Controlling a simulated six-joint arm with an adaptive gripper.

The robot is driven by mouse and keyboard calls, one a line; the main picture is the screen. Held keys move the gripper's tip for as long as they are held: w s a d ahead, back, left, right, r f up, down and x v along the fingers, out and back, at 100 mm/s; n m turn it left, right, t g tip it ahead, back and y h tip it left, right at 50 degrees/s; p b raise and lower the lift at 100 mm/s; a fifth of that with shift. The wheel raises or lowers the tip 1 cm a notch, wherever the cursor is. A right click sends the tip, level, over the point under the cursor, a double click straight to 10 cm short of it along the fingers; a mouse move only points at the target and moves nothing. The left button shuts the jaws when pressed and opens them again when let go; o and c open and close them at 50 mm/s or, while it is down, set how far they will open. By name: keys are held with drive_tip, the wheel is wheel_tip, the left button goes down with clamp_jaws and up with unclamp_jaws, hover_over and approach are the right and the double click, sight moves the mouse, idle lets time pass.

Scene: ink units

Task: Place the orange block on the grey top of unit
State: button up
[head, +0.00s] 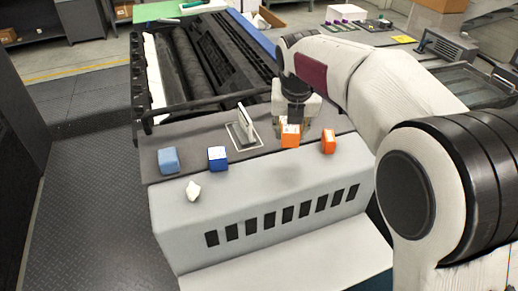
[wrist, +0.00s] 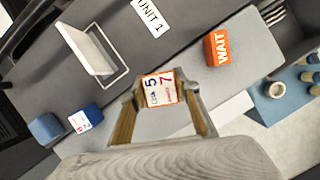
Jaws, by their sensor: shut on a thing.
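My gripper (head: 291,119) is shut on an orange block (head: 290,140). In the wrist view, the block (wrist: 159,88) sits between the fingertips (wrist: 161,93), its white label with figures facing the camera. The block appears raised, near the front edge of the unit's dark grey top (head: 198,139). In the wrist view this top (wrist: 185,48) carries a "UNIT 1" label. A second orange block (head: 328,142), marked "WAIT" in the wrist view (wrist: 217,49), stands to the right of the held one, apart from it.
A dark blue block (head: 217,158) and a lighter blue block (head: 168,160) stand left on the top. A white upright plate in a frame (head: 245,128) stands just left of my gripper. Dark rollers (head: 205,55) lie behind.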

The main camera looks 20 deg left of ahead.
sight(290, 132)
drive_tip(key=shift+w+a+r, duration=0.1)
drive_tip(key=shift+a, duration=0.2)
drive_tip(key=shift+f, duration=2.55)
drive_tip(key=shift+f, duration=0.15)
drive_tip(key=o, duration=1.1)
drive_tip(key=shift+v, duration=3.9)
drive_tip(key=shift+w, duration=0.1)
